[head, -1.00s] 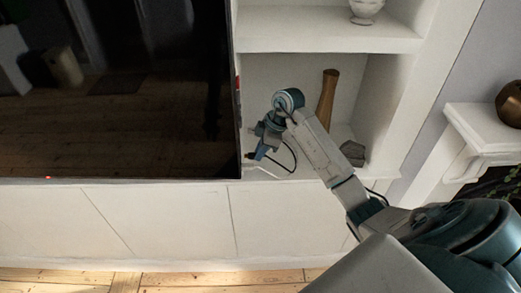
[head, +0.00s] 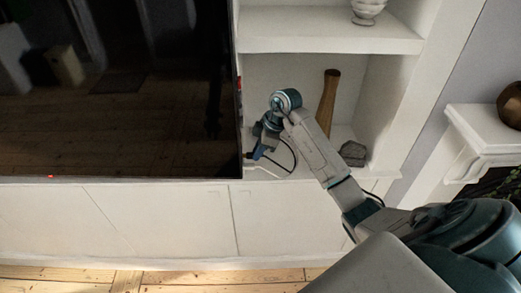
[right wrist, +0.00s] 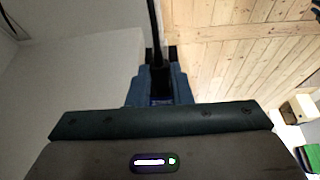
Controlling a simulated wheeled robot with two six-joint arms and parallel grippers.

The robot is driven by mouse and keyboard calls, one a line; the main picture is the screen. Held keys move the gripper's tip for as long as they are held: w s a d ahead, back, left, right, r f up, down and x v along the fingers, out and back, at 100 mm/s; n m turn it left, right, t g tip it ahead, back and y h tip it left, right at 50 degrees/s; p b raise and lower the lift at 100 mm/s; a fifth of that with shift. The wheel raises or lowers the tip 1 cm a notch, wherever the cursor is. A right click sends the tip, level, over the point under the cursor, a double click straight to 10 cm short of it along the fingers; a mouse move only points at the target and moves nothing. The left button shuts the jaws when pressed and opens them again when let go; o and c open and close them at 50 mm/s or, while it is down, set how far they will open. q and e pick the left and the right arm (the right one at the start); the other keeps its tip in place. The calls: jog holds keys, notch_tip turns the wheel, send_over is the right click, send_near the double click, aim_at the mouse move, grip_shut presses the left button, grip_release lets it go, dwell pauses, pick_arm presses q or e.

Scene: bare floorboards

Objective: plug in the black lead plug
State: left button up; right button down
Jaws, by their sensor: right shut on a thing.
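My right gripper (head: 254,155) is at the lower right edge of the television, just above the cabinet top. It is shut on the black lead plug, which is mostly hidden between the blue fingers. The black lead (head: 294,152) loops out to the right of the gripper in the head view. In the right wrist view the gripper (right wrist: 160,82) shows its blue fingers, with the black lead (right wrist: 153,25) running away between them. I cannot make out a socket, or whether the plug touches one. My left gripper is not in view.
The dark television (head: 120,90) stands close to the left of the gripper. A wooden vase (head: 328,100) and a grey stone-like object (head: 353,153) stand in the alcove to the right.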

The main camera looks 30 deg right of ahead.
jog(key=shift+w+a, duration=0.35)
jog(key=shift+a, duration=0.25)
jog(key=c, duration=1.2)
grip_release()
jog(key=shift+a, duration=0.1)
jog(key=shift+c, duration=0.2)
jog(key=shift+d+r, duration=0.2)
jog(key=b+v, duration=0.2)
jog(key=v, duration=0.8)
jog(key=shift+r, duration=0.2)
